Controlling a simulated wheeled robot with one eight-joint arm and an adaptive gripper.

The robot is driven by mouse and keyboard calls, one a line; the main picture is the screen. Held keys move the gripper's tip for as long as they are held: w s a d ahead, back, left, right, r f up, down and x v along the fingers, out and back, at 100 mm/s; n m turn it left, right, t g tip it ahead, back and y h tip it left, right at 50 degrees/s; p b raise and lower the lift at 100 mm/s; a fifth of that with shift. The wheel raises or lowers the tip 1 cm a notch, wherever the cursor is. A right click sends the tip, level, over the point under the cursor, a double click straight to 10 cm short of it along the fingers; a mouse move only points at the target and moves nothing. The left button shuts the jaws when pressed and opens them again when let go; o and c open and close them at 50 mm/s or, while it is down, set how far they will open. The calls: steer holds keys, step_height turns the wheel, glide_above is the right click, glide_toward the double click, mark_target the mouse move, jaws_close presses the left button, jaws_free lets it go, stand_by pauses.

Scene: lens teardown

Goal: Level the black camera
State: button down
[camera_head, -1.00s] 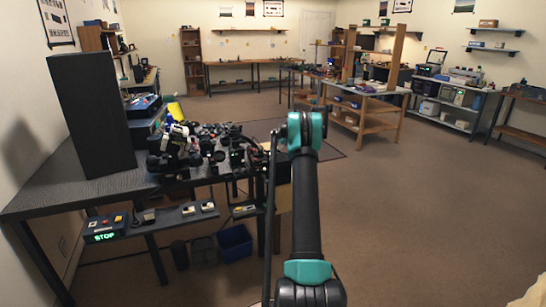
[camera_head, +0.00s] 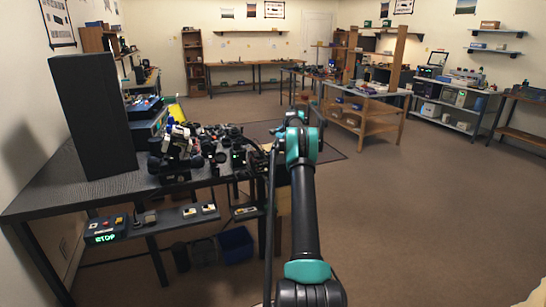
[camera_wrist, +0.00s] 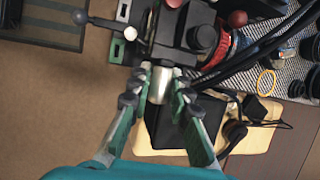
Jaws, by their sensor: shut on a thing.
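My gripper (camera_wrist: 161,84) shows in the wrist view, its two green fingers with dark tips closed on a short silver cylinder (camera_wrist: 160,86). The cylinder is part of, or lies against, a dark grey and black device (camera_wrist: 195,42) with round knobs. A black boxy body (camera_wrist: 172,130) lies beyond the fingers, partly hidden by them. I cannot tell for sure which of these is the black camera or how far it tilts.
In the wrist view a lever with a ball end (camera_wrist: 80,17), a red knob (camera_wrist: 237,19), black cables (camera_wrist: 250,48) and a tan board (camera_wrist: 255,138) surround the gripper. Several black parts crowd the bench. A tall black panel (camera_head: 93,115) stands at its left. The floor on the right is clear.

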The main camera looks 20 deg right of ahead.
steer(key=shift+d, duration=0.1)
steer(key=c, duration=1.4)
jaws_free()
steer(key=v, duration=1.2)
